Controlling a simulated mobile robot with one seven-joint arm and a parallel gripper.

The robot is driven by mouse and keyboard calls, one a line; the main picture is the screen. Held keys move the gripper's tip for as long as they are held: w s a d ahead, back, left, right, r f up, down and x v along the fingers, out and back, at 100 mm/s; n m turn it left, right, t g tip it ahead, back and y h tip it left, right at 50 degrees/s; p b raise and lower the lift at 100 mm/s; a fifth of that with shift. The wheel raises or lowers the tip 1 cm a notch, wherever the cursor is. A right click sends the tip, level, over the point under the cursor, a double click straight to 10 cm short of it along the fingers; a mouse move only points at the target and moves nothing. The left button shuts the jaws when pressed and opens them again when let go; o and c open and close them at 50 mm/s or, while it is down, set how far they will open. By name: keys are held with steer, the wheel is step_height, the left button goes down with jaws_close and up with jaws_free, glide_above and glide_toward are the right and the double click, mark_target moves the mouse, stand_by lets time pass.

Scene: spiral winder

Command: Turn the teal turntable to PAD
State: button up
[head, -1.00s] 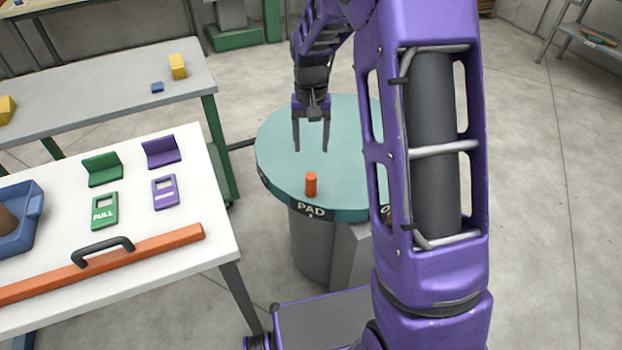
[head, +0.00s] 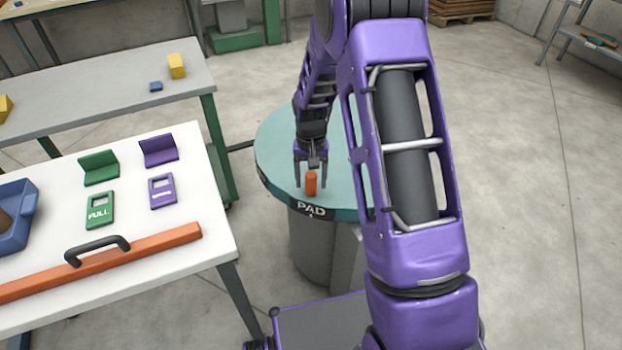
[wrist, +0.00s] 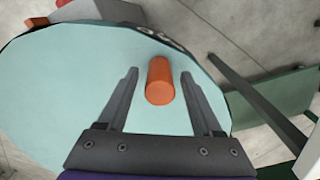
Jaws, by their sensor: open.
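The round teal turntable (head: 275,150) stands on a grey pedestal in the head view, its dark rim label PAD (head: 311,211) facing my side above a small pointer mark. An orange peg (head: 311,184) stands upright near the turntable's edge, just above that label. My gripper (head: 310,184) is open, with one finger on each side of the peg and gaps left and right. In the wrist view the peg (wrist: 160,80) shows between the two open fingers on the teal top (wrist: 70,100). My arm hides the right part of the turntable.
A white table (head: 170,245) at left holds an orange bar with a black handle (head: 100,262), green and purple plates and brackets, and a blue bin (head: 15,220). A grey table (head: 110,95) stands behind it. Open floor lies to the right.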

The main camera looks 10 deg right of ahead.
steer(key=shift+c, duration=0.4)
jaws_close()
stand_by(0.9)
